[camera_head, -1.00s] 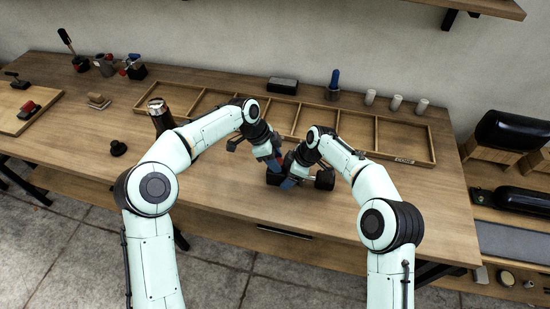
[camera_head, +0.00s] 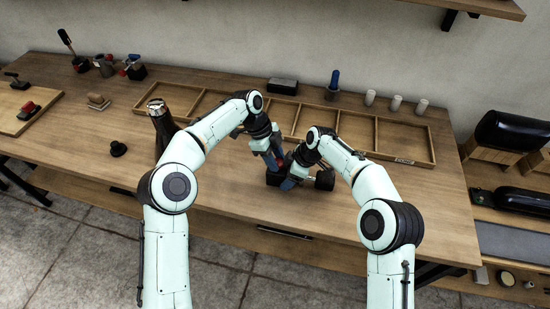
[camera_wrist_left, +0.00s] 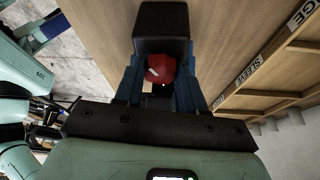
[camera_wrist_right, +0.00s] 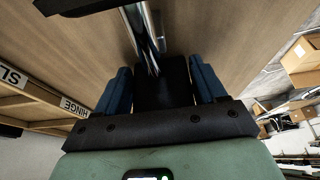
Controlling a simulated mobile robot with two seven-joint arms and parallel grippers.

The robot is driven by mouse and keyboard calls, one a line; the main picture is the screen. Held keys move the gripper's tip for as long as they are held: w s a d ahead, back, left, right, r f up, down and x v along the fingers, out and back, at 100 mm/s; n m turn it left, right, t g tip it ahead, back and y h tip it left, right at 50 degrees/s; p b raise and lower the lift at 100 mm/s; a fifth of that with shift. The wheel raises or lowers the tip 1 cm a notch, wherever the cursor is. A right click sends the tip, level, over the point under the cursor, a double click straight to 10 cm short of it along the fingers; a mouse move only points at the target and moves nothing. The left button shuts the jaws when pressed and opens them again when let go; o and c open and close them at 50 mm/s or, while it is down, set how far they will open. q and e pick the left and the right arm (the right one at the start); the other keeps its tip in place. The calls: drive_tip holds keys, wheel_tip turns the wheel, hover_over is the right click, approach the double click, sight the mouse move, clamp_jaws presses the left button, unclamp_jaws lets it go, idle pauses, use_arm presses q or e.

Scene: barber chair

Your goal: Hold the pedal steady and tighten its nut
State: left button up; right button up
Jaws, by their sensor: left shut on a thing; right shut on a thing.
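The pedal has a black block (camera_head: 274,179) on the bench and a dark pad (camera_head: 325,180) to its right. The right wrist view shows a shiny metal bar (camera_wrist_right: 146,38) running from the black part between the fingers. My right gripper (camera_head: 290,183) is shut on that black part (camera_wrist_right: 163,85). The red nut (camera_wrist_left: 164,68), with a white mark, lies between the blue fingers of my left gripper (camera_wrist_left: 160,82), which is shut on it. The block (camera_wrist_left: 163,22) shows beyond the nut. In the head view the arms and fingers largely hide the nut.
A divided wooden tray (camera_head: 385,160) lies just behind the grippers. A dark bottle-like cylinder (camera_head: 160,122) stands close to my left arm. The bench front right of the pedal is clear.

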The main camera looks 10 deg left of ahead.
use_arm(q)
drive_tip(key=shift+m, duration=0.6)
drive_tip(key=shift+g, duration=0.3)
drive_tip(key=o, duration=1.1)
drive_tip(key=shift+c, duration=0.2)
drive_tip(key=v, duration=0.7)
drive_tip(key=shift+r, duration=0.3)
